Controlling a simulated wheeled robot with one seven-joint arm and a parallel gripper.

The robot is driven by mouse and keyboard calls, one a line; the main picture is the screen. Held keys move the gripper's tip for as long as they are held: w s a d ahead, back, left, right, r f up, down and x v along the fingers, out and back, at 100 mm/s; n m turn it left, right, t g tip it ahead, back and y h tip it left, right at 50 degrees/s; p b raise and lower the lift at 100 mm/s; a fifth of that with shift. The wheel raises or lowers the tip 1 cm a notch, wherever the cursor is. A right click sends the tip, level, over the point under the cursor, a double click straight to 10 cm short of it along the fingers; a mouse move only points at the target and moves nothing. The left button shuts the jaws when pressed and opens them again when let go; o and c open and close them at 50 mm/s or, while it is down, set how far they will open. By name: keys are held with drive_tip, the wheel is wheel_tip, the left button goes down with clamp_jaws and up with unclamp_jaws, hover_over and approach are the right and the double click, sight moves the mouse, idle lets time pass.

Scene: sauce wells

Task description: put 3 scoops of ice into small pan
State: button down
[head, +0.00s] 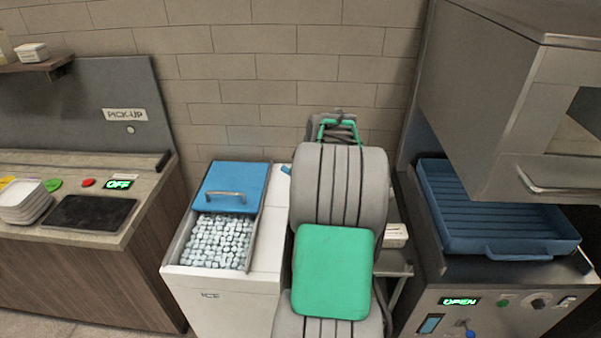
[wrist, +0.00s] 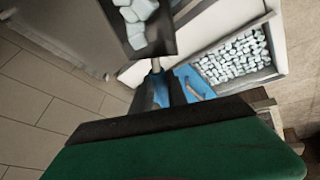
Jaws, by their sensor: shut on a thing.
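In the wrist view, my gripper (wrist: 163,92) is shut on the handle of a dark scoop (wrist: 165,47). A few pale ice cubes (wrist: 138,14) lie in the scoop, which is cut off by the top edge of the picture. The open ice bin (head: 217,241) is full of ice in the head view, with its blue lid (head: 233,184) slid to the back. The bin also shows in the wrist view (wrist: 235,55), apart from the scoop. My arm hides the gripper and scoop in the head view. I cannot make out the small pan in either view.
A counter with a black plate (head: 90,213) and stacked white trays (head: 24,203) is at the left. A steel machine with a blue basket (head: 500,226) is at the right, below a large steel hood (head: 505,100). A small white container (head: 396,235) sits beside my arm.

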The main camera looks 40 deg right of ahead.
drive_tip(key=shift+s+d+r+t, duration=0.2)
drive_tip(key=shift+s+t, duration=0.4)
drive_tip(key=shift+t, duration=0.2)
drive_tip(key=s+r+t, duration=0.2)
drive_tip(key=t, duration=0.1)
drive_tip(key=s+r+t, duration=0.1)
drive_tip(key=shift+s+d+r+m+t+y, duration=0.1)
drive_tip(key=shift+d+r+m+t+y, duration=0.05)
drive_tip(key=shift+d+m+t+y, duration=0.2)
drive_tip(key=shift+s+t+b, duration=0.35)
drive_tip(key=shift+t+b, duration=0.1)
drive_tip(key=shift+b, duration=0.3)
drive_tip(key=shift+s+d+r+m+t+b, duration=0.15)
drive_tip(key=shift+s+t+b, duration=0.25)
drive_tip(key=shift+b, duration=0.2)
drive_tip(key=shift+s+d+r+m+t+b, duration=0.1)
drive_tip(key=shift+s+t+b, duration=0.3)
drive_tip(key=shift+b, duration=0.2)
drive_tip(key=shift+s+r+t+y+b, duration=0.25)
drive_tip(key=shift+s+r+t+b, duration=0.3)
drive_tip(key=shift+b, duration=0.2)
drive_tip(key=shift+s+r+t, duration=0.25)
drive_tip(key=shift+r+t, duration=0.1)
drive_tip(key=shift+r, duration=0.05)
drive_tip(key=shift+b, duration=0.3)
